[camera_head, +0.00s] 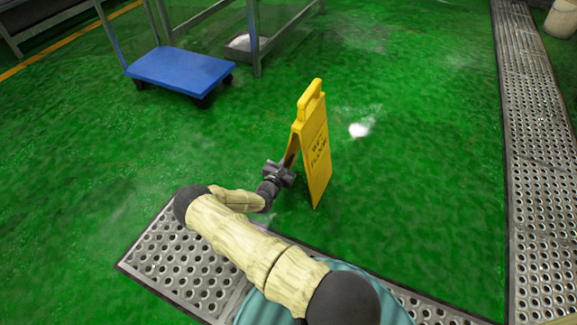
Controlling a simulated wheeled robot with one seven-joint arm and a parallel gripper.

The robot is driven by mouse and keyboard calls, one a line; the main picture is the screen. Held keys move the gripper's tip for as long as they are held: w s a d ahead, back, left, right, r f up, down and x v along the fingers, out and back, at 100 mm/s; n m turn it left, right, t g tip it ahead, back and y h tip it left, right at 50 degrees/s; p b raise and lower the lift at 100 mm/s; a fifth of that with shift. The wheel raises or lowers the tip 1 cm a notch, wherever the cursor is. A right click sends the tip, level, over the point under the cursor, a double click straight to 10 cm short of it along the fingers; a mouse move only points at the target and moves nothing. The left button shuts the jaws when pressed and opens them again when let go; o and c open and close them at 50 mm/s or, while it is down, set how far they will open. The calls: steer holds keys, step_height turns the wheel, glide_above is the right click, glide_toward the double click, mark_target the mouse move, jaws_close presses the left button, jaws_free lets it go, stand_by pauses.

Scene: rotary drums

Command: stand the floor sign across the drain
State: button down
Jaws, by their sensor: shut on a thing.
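The yellow floor sign (317,152) is upright in the middle of the view, its dark lettering facing right and its handle at the top. It appears to be on or just above the green floor; its exact contact is unclear. My gripper (288,171) is at the sign's left side, shut on it; the fingertips are partly hidden by the sign and wrist. A perforated metal drain (539,150) runs along the right side. Another perforated drain strip (180,263) crosses the bottom of the view, partly hidden by my arm. The sign is beyond this strip and left of the right one.
A blue platform cart (180,70) stands at the upper left beside a metal frame (254,40). A pale container (562,18) is at the top right corner. Green floor between the sign and the right drain is clear apart from a bright white spot (358,130).

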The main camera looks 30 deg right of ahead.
steer(key=shift+f+b, duration=0.95)
steer(key=shift+f, duration=0.7)
steer(key=c, duration=2)
jaws_free()
steer(key=shift+f, duration=0.2)
steer(key=o, duration=0.4)
steer(key=shift+o, duration=0.2)
steer(key=shift+r, duration=0.1)
steer(key=p+v, duration=0.5)
steer(key=v, duration=0.7)
steer(key=shift+p, duration=0.35)
